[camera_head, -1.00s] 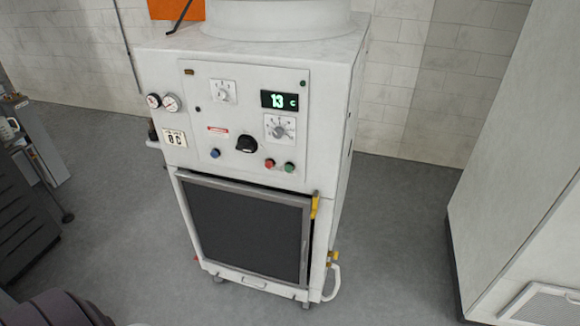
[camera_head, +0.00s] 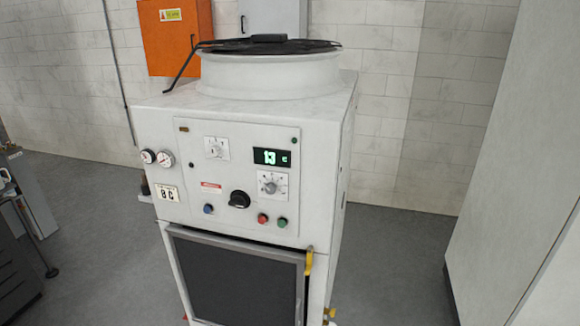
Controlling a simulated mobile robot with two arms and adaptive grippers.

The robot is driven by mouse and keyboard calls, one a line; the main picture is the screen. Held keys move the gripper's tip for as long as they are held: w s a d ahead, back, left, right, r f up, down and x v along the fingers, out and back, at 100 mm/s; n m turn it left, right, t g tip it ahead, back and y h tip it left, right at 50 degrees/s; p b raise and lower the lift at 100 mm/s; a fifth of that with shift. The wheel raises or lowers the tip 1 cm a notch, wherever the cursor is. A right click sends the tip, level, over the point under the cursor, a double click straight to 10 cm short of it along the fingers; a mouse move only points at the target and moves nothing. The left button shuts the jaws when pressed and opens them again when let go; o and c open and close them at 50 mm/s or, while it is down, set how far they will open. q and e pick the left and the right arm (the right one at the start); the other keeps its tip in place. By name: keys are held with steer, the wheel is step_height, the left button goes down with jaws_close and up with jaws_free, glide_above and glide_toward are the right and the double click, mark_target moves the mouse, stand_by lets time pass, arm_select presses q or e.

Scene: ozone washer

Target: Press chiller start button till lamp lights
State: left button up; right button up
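The chiller (camera_head: 325,150) is a white cabinet in the middle of the head view, with a round fan housing on top. Its front panel (camera_head: 221,142) carries a green start-type button (camera_head: 282,222) at the lower right, with a red button (camera_head: 262,218) just left of it. A blue button or lamp (camera_head: 208,209) and a black rotary knob (camera_head: 239,199) sit further left. A small dark green lamp (camera_head: 294,139) at the panel's upper right looks unlit. The display (camera_head: 272,157) reads 13 C in green. Neither of my grippers is in view.
Two gauges (camera_head: 157,158) are on the chiller's left front. An orange box (camera_head: 176,36) hangs on the wall behind. A large white cabinet (camera_head: 510,150) stands at right, and dark equipment (camera_head: 15,255) at left. Grey floor is clear on both sides of the chiller.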

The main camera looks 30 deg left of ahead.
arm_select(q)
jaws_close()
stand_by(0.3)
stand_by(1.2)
